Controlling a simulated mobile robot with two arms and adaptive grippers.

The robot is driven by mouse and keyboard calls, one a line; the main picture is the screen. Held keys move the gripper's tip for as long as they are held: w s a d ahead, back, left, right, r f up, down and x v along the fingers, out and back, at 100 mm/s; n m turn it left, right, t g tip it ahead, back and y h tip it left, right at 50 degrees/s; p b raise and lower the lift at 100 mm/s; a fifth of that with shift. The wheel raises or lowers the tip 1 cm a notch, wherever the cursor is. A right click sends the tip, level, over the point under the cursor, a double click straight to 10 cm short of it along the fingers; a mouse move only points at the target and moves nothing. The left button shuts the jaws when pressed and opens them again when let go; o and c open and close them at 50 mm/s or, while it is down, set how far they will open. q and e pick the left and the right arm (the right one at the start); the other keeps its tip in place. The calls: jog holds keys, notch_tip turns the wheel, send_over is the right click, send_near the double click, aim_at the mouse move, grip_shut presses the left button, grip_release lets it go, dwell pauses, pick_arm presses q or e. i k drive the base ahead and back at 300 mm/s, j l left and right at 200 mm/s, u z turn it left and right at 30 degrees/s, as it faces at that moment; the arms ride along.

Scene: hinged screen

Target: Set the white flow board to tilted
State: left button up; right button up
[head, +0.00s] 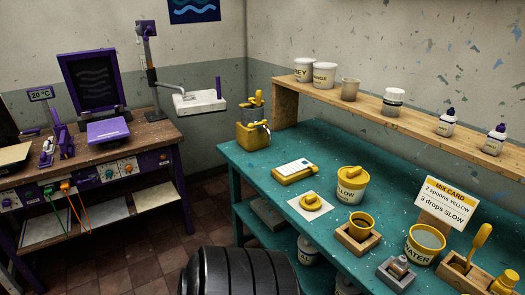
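A white board (198,103) with a short purple upright handle (218,87) is on the far side, between the wooden bench and the teal table. I take this as the white flow board. It looks roughly flat, but its exact angle is hard to judge from here. A grey arm with a tall post (150,75) stands just left of it and reaches towards it. What supports the board from below is not clear. Neither of my grippers is in view.
The wooden bench (150,138) at left carries a dark purple-framed screen (90,80) and a purple plate (108,131). The teal table (262,172) at right holds several pots, below a wooden shelf (415,107). Tiled floor (205,215) lies free between them. A black ribbed object (235,272) fills the bottom centre.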

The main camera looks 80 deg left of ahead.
aim_at(294, 167)
jog(key=u, duration=2.3)
jog(key=i+u, duration=0.35)
jog(key=i+l+u, duration=0.2)
jog(key=u, duration=0.15)
jog(key=i+l, duration=0.05)
jog(key=i, duration=0.05)
